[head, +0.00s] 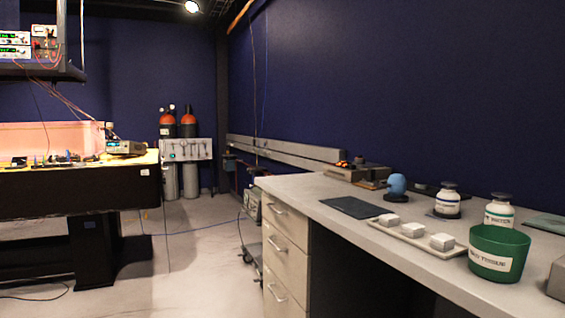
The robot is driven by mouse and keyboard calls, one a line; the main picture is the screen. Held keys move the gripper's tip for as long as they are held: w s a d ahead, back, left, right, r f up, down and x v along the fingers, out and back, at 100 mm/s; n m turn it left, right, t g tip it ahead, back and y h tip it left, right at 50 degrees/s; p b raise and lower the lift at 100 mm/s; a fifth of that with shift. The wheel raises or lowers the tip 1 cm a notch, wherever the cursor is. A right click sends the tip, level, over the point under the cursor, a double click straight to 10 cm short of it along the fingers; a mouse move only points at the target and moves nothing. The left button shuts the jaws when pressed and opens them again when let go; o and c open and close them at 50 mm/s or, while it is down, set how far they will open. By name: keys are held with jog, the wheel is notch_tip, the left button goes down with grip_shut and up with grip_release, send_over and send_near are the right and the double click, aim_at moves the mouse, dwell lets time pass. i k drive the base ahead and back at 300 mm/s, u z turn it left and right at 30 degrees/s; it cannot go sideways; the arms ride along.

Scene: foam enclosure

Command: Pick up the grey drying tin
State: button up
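No tin can be made out with certainty. A grey box-like object (557,281) is cut off by the right edge of the head view, on the bench beside the green tub; I cannot tell whether it is the drying tin. My gripper is not in view.
The grey bench (330,188) runs along the right. It holds a dark mat (355,207), a pale tray (400,234) with white blocks, a labelled green tub (498,254), two white jars (448,201) (499,212) and a blue ball-like object (397,184). Floor (195,260) left of the drawers is open.

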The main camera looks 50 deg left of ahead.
aim_at(359, 160)
jog(key=u, duration=2.75)
jog(key=i, duration=5.2)
jog(key=z, duration=3.1)
